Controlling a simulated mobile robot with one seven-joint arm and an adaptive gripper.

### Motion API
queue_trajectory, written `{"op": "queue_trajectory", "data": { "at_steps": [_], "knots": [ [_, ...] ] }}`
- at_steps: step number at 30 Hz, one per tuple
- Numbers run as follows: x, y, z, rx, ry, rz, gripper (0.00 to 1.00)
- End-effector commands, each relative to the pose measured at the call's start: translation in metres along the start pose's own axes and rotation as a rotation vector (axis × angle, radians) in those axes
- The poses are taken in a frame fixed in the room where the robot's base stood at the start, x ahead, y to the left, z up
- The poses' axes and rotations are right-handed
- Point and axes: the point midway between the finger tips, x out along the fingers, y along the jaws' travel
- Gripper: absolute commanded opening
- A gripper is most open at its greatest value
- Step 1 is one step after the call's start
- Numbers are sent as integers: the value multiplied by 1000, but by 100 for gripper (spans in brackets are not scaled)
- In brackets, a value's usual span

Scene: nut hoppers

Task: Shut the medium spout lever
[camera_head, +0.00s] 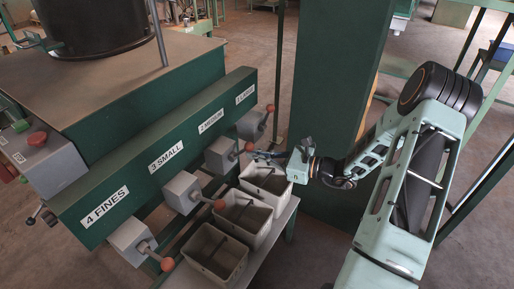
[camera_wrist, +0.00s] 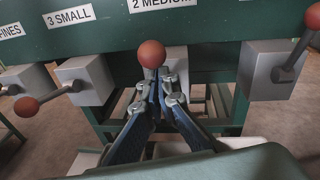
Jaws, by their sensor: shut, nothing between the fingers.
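The medium spout (camera_head: 219,156) is a grey box under the "2 MEDIUM" label on the green beam. Its lever ends in a red-orange knob (camera_head: 249,146); the knob also shows in the wrist view (camera_wrist: 151,54), in front of the grey box (camera_wrist: 175,62). There the knob hides most of the lever's rod. My gripper (camera_head: 258,155) is shut and empty, its fingertips (camera_wrist: 160,78) just below the knob in the wrist view. I cannot tell whether they touch it.
The small spout (camera_wrist: 88,78) with its knob (camera_wrist: 26,107) is to the left, the large spout (camera_wrist: 262,72) to the right. Grey bins (camera_head: 243,217) stand on a shelf below the spouts. A green post (camera_head: 330,100) rises behind my arm.

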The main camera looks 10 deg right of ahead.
Motion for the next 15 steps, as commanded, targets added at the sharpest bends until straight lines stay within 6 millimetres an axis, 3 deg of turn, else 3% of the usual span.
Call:
{"op": "queue_trajectory", "data": {
  "at_steps": [1, 3, 15],
  "knots": [
    [2, -1, 14, 1, 35, 8, 0],
    [4, -2, 18, 8, 87, 16, 0],
    [17, -6, 27, 41, 283, 40, 0]
  ]
}}
